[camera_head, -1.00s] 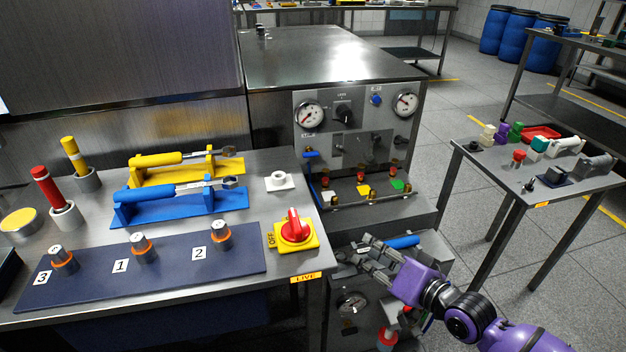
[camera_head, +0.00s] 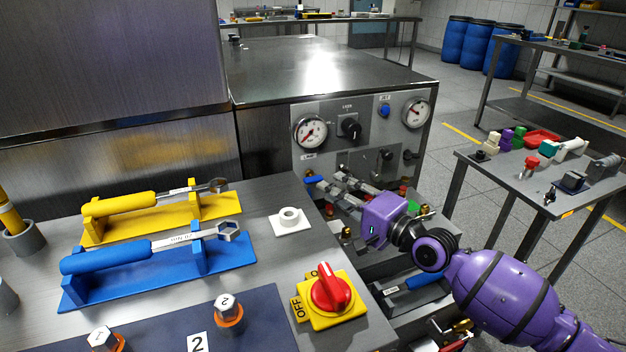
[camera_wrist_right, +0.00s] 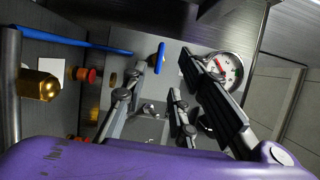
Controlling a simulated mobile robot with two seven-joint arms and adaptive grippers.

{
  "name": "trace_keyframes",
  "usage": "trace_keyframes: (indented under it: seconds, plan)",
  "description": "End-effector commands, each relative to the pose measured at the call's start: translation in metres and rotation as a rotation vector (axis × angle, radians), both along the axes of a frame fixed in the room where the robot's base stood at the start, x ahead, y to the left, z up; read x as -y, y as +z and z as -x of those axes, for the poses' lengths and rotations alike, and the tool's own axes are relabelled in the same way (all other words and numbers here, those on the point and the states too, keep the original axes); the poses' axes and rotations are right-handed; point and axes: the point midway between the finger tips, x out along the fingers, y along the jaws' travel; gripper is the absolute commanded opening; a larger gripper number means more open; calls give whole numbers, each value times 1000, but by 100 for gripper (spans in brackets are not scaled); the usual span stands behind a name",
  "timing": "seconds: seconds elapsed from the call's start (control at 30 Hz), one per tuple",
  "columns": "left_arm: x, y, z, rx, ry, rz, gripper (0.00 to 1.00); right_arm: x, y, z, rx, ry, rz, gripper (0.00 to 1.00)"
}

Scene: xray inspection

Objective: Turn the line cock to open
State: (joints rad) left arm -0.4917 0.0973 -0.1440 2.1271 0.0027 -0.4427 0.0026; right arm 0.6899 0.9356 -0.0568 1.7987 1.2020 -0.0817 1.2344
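The line cock's blue handle (camera_head: 314,181) sticks out at the lower left of the machine's front panel, roughly level. In the right wrist view it shows as a narrow blue oval (camera_wrist_right: 160,57) between and beyond my fingers. My right gripper (camera_head: 328,183) reaches in from the right, its fingertips close to the handle. The wrist view shows its two fingers (camera_wrist_right: 165,70) spread apart with nothing held. I cannot tell whether either finger touches the handle. Part of the cock's body is hidden behind the fingers. My left gripper is out of view.
Gauges (camera_head: 310,131), a black knob (camera_head: 349,129) and a blue button (camera_head: 384,110) sit on the panel above. Brass fittings (camera_wrist_right: 38,85) lie close by my gripper. A red switch (camera_head: 330,295) stands on the table corner, with wrenches on holders further left.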

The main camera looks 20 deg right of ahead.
Motion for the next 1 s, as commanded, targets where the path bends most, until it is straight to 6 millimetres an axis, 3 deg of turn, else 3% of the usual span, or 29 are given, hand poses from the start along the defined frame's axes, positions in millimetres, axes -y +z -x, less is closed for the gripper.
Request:
trace_keyframes:
  seconds: [0.3,0.73,0.93,1.0]
  plan:
    - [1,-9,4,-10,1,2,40,-21,-1,-46,0,0,0,27]
    - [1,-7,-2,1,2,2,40,-26,0,-56,0,0,1,27]
    - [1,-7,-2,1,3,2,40,-26,0,-55,0,0,1,0]
    - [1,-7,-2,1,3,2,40,-26,0,-55,0,0,1,0]
